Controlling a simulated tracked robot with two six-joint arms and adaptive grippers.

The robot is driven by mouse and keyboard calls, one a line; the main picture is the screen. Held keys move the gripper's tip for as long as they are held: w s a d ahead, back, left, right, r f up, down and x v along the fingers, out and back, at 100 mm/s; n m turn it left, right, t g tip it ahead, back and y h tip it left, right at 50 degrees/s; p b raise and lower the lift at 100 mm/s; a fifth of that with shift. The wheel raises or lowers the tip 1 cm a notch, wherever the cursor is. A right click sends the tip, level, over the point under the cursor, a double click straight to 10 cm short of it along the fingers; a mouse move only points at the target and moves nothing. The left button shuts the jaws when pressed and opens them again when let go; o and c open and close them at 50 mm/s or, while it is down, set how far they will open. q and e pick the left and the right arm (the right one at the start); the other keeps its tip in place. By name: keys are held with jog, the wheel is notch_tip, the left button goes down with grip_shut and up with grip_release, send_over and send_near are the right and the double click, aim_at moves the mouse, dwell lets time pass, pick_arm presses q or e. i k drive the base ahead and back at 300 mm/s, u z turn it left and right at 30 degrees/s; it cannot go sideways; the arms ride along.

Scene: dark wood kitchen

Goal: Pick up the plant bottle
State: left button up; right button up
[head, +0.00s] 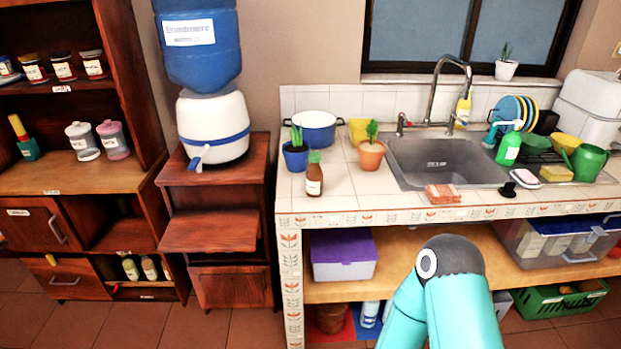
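A small brown bottle (314,178) with a green cap and a pale label stands upright near the front left of the tiled counter. A cactus in a blue pot (295,158) stands just behind it to the left. A plant in an orange pot (371,155) stands to its right, beside the sink. A green pump bottle (508,149) stands at the right of the sink. I cannot tell for sure which of these is the plant bottle. Neither of my grippers is in view; only a teal arm link of mine shows at the bottom, in front of the lower shelf.
A blue pot (317,133) stands at the back of the counter (340,203). The sink (440,165) has a tall faucet. Stacked orange cloths (442,194) lie at the front edge. A watering can (586,163) stands at the right. Bare tile surrounds the brown bottle's front and right.

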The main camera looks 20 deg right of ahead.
aim_at(314, 175)
jog(key=i, duration=0.9)
